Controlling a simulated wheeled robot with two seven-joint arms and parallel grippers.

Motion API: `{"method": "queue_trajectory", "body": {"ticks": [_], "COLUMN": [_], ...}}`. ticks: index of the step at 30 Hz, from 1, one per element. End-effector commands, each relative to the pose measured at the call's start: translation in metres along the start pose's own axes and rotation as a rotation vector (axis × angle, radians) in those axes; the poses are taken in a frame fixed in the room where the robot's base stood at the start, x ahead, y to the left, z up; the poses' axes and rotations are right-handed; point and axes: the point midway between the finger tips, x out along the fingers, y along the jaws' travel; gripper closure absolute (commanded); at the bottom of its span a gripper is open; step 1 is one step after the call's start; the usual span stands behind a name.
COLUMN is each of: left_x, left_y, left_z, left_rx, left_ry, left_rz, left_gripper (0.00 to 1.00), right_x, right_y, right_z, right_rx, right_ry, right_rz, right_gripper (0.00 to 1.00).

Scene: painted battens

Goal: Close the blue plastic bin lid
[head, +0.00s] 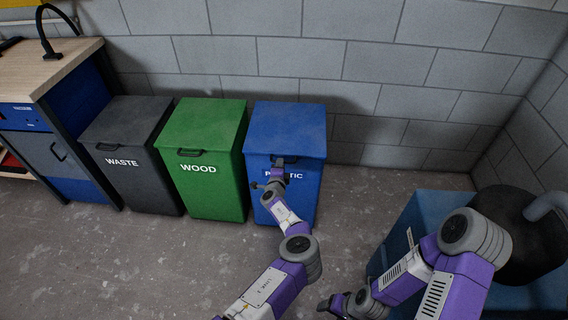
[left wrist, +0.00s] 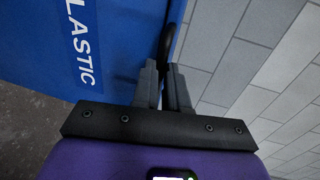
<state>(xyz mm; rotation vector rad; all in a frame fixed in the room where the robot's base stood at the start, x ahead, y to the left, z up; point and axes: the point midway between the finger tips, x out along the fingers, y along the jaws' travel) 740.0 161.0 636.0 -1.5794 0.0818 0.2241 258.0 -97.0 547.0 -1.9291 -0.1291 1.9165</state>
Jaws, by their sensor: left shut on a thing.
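The blue plastic bin (head: 304,203) stands against the back wall, at the right end of a row of bins. Its blue lid (head: 287,128) lies flat over the top and looks closed. My left gripper (head: 278,165) is at the lid's front edge, in front of the bin's label. In the left wrist view, its fingers (left wrist: 163,68) are shut on the dark lid handle (left wrist: 166,42), beside the blue front with white lettering. My fingers hide part of the handle. My right gripper (head: 336,302) is low at the bottom of the head view, away from the bin; its opening is unclear.
The green wood bin (head: 203,135) stands close to the left, then the grey waste bin (head: 124,130) and a workbench (head: 45,68). A blue box (head: 437,207) and a dark round object (head: 520,235) are at the right. Floor right of the blue bin is clear.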

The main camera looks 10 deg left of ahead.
Motion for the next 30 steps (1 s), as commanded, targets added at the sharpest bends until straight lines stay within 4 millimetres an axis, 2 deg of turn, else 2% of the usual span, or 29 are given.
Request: {"method": "queue_trajectory", "body": {"ticks": [1,6,20,21,25,30], "left_x": [0.000,0.001,0.001,0.001,0.001,0.001], "left_y": [0.017,0.028,0.031,0.031,0.031,0.030], "left_z": [0.001,0.005,0.008,0.009,0.009,0.009], "left_rx": [-0.003,-0.006,-0.005,-0.004,-0.003,-0.002], "left_ry": [-0.001,-0.009,-0.015,-0.015,-0.016,-0.017], "left_rz": [0.015,0.009,0.008,0.008,0.008,0.008], "left_gripper": [1.00,1.00,1.00,0.81,0.62,0.62], "right_x": [0.001,0.001,0.002,0.002,0.002,0.001], "right_y": [0.000,0.000,0.001,0.001,0.001,0.001], "right_z": [0.000,0.000,0.000,0.000,0.000,0.000], "right_rx": [0.000,0.000,0.000,0.000,0.000,0.000], "right_ry": [0.000,0.000,0.000,0.000,0.000,0.000], "right_rz": [0.000,0.000,0.000,0.000,0.000,0.000], "right_gripper": [0.32,0.32,0.32,0.32,0.32,0.32]}}
